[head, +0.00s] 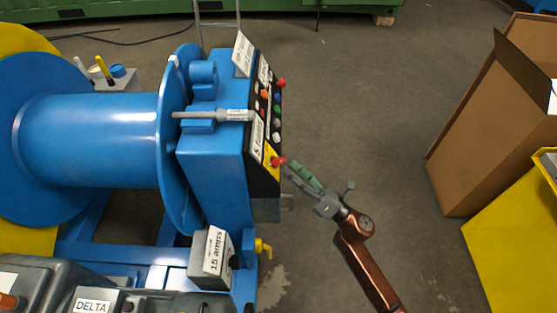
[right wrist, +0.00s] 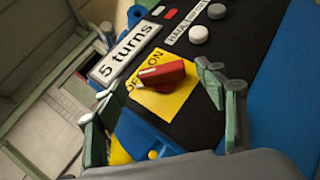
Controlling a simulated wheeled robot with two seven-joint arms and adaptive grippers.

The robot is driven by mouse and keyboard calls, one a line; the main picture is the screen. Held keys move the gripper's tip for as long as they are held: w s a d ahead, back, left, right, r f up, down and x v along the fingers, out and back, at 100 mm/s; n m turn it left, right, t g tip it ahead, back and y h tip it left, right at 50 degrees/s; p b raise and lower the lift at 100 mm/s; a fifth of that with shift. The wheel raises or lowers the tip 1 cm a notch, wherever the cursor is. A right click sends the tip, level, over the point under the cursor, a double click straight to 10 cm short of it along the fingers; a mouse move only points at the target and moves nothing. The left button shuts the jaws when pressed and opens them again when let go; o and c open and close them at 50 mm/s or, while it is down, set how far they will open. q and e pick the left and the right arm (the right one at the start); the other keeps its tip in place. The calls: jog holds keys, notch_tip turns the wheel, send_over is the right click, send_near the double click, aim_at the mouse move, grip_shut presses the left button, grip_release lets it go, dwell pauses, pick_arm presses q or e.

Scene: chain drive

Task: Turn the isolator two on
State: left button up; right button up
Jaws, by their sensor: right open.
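A red rotary switch (right wrist: 162,75) sits on a yellow plate (right wrist: 180,101) lettered OFF and ON, on a black panel. Its white-marked end faces left toward the lettering; I cannot tell exactly which word it marks. No label reading isolator two is legible. In the head view this red switch (head: 279,161) is at the low front end of the blue machine's panel. My right gripper (head: 291,168) is open just in front of it. In the right wrist view its fingers (right wrist: 155,84) stand on either side of the switch, apparently apart from it. My left gripper is not in view.
Another red knob (head: 281,84) and several coloured buttons are farther up the panel (head: 262,178). A "15 amps" box (head: 212,252) and yellow handle (head: 263,248) sit below. A cardboard box (head: 462,150) and yellow bin (head: 508,235) stand right; the floor between is clear.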

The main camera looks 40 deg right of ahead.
aim_at(282, 160)
jog(key=shift+b+x, duration=0.4)
jog(key=shift+x, duration=2)
jog(key=shift+f, duration=0.1)
jog(key=c, duration=1.2)
